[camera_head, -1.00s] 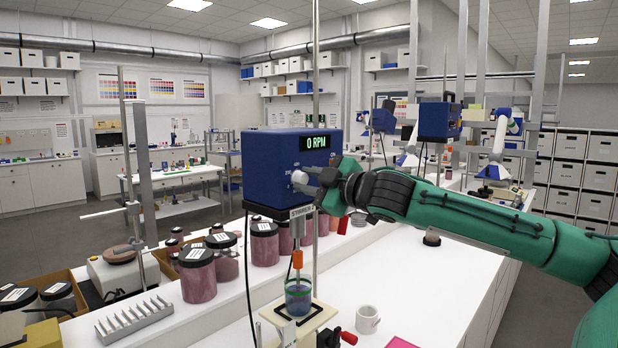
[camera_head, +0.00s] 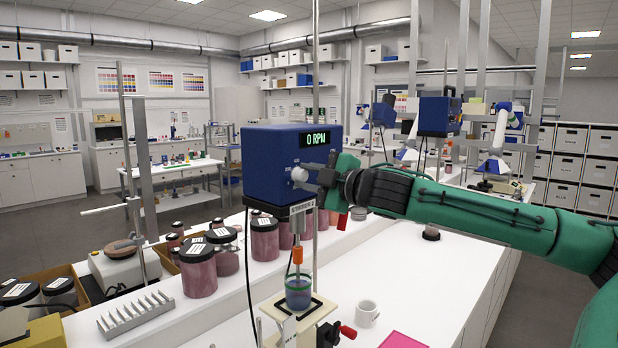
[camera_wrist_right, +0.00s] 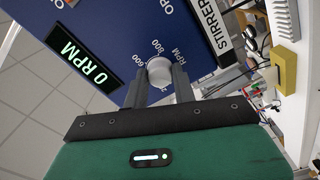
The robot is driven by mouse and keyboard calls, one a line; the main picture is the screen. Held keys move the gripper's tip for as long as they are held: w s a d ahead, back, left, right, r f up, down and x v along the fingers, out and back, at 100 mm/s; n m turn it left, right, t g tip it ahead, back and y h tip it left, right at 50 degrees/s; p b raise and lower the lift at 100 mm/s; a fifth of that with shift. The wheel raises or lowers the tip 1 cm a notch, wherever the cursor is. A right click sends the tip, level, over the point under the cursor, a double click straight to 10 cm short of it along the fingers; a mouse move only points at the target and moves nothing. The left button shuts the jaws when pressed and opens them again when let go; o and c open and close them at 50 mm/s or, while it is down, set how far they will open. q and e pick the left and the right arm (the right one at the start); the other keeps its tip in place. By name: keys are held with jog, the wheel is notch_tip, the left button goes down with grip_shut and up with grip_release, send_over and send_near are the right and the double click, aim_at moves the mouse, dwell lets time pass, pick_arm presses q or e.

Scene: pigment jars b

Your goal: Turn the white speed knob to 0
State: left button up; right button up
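The white speed knob (camera_head: 299,174) is on the front of a blue stirrer box (camera_head: 268,165). Its display (camera_head: 314,139) reads 0 RPM, and so does the display in the wrist view (camera_wrist_right: 84,67). My right gripper (camera_head: 312,180) is just in front of the knob, at its right in the head view. In the right wrist view the knob (camera_wrist_right: 159,72) lies between and just beyond the tips of the open fingers (camera_wrist_right: 160,84). Dial marks 600, 800 and RPM show around it. My left gripper is not in view.
Below the box, a stirring shaft reaches into a beaker (camera_head: 298,292) of blue-grey liquid. A white mug (camera_head: 366,313) and a pink sheet (camera_head: 403,340) are on the white bench (camera_head: 400,285). Several dark-lidded jars (camera_head: 199,272) stand left. The bench right of the mug is mostly clear.

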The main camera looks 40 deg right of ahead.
jog(key=o, duration=0.4)
jog(key=shift+o, duration=0.2)
jog(key=shift+s+f+b, duration=0.15)
jog(key=shift+s+b, duration=0.5)
jog(key=shift+b, duration=0.1)
pick_arm(q)
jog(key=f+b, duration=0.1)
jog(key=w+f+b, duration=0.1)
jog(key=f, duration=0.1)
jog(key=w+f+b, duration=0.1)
jog(key=b, duration=0.1)
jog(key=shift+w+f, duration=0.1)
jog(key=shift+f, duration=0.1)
pick_arm(e)
jog(key=s+d, duration=0.1)
jog(key=s, duration=1.1)
jog(key=shift+s, duration=0.2)
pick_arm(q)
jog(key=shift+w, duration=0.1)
pick_arm(e)
jog(key=shift+d, duration=0.1)
